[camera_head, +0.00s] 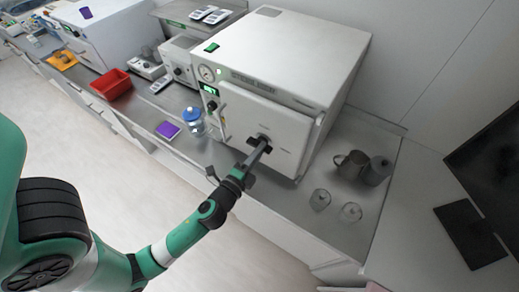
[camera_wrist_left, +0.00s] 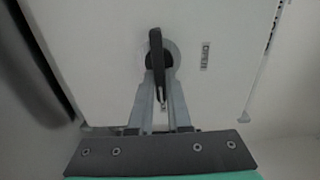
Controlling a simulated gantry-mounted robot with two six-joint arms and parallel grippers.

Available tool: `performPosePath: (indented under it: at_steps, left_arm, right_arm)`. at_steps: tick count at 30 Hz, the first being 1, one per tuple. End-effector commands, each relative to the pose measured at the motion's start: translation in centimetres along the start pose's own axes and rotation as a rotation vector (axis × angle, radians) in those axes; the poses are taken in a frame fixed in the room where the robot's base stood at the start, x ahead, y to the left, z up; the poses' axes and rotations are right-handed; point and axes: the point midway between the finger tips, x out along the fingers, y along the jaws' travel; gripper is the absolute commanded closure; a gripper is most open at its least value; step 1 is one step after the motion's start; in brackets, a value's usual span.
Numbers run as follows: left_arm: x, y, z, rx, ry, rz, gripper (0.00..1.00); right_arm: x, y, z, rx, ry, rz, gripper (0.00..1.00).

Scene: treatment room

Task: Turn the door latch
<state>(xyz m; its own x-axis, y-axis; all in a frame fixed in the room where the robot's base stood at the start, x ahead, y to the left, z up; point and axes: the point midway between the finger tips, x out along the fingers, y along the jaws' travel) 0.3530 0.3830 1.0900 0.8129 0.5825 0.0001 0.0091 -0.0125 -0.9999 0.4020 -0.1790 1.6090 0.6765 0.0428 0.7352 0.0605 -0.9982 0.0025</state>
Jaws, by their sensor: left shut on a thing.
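The door latch is a dark handle on a round pale mount on the white door (camera_head: 240,112) of a box-shaped device (camera_head: 290,50). In the left wrist view the latch (camera_wrist_left: 156,48) stands nearly upright, and the word OPEN is printed on the door to its right. My left gripper (camera_head: 264,142) reaches the latch from the front. In the left wrist view its two fingers (camera_wrist_left: 160,82) are closed around the lower part of the handle. The door looks shut. In the head view the gripper hides most of the latch. My right gripper is not in view.
A blue-lidded jar (camera_head: 193,121) and a purple box (camera_head: 167,130) stand left of the device. Metal mugs (camera_head: 350,164) and glass beakers (camera_head: 320,199) stand on the counter to its right. A red tray (camera_head: 111,84) lies further left. The floor before the counter is clear.

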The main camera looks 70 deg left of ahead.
Motion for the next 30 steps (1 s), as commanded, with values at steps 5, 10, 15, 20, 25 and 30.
performPosePath:
  at_steps: [5, 10, 15, 20, 25, 30]
  left_arm:
    - [-0.01, 0.0, -0.03, 0.027, 0.001, -0.001, 1.0]
    - [-0.01, 0.01, -0.02, 0.034, 0.001, -0.001, 1.0]
    - [-0.01, 0.02, -0.02, 0.034, 0.001, -0.001, 1.0]
    - [-0.01, 0.02, -0.01, 0.033, 0.001, -0.001, 0.66]
    - [0.0, 0.03, -0.01, 0.032, 0.0, 0.0, 0.54]
    - [-0.04, 0.05, -0.01, 0.031, 0.0, 0.0, 0.54]
  right_arm:
    - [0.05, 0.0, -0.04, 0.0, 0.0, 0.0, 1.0]
    - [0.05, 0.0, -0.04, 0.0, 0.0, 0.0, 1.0]
    - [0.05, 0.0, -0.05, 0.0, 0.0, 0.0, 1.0]
    - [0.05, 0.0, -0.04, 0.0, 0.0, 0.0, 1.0]
    - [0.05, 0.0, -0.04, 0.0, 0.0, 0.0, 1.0]
    - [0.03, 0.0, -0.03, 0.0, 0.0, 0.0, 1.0]
